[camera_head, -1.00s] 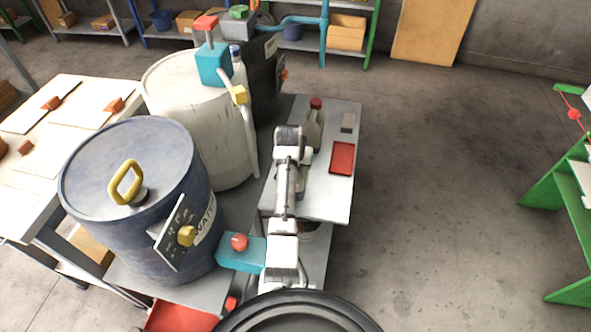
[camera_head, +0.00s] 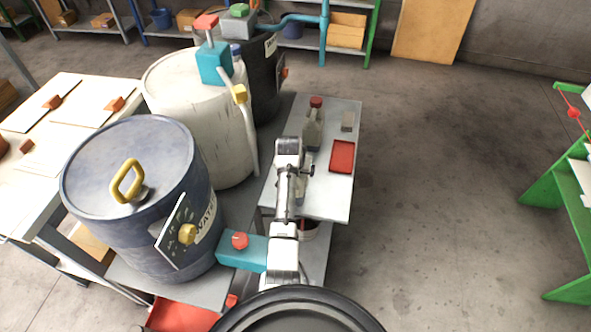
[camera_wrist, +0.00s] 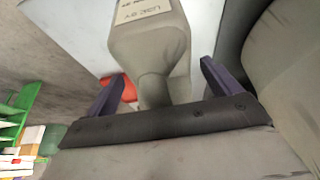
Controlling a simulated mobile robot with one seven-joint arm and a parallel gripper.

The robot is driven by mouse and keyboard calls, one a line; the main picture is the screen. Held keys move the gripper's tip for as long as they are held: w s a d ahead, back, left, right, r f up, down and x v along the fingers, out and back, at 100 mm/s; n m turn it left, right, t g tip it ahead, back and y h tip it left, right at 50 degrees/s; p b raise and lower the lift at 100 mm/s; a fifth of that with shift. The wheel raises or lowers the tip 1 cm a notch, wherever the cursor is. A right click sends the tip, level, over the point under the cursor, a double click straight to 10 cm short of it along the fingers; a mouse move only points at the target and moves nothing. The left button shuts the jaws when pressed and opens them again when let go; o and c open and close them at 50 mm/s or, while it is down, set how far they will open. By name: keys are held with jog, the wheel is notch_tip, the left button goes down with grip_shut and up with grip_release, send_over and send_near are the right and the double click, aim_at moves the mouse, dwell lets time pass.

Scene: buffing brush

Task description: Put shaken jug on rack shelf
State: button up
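A grey-beige jug with a pale printed label (camera_wrist: 150,45) fills the upper middle of the wrist view, appearing upside down there. Its narrow neck lies between the two dark purple fingers of my gripper (camera_wrist: 164,85), with a visible gap on each side. My gripper is open, and its dark palm hides the end of the neck. In the head view my gripper (camera_head: 308,170) is over the grey table, beside the arm's wrist. A red-capped bottle (camera_head: 312,130) stands upright on that table behind it. I cannot tell whether it is the same jug. No rack shelf is clearly identifiable.
The grey table (camera_head: 335,200) also holds a red tray (camera_head: 342,156) and a small grey block (camera_head: 347,121). A blue barrel (camera_head: 90,190) and a white barrel (camera_head: 185,100) stand close on the left. A green frame (camera_head: 555,185) is at right, beyond clear floor.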

jog(key=shift+r, duration=0.1)
jog(key=b+v, duration=0.1)
jog(key=v, duration=1.1)
jog(key=shift+w+r, duration=0.15)
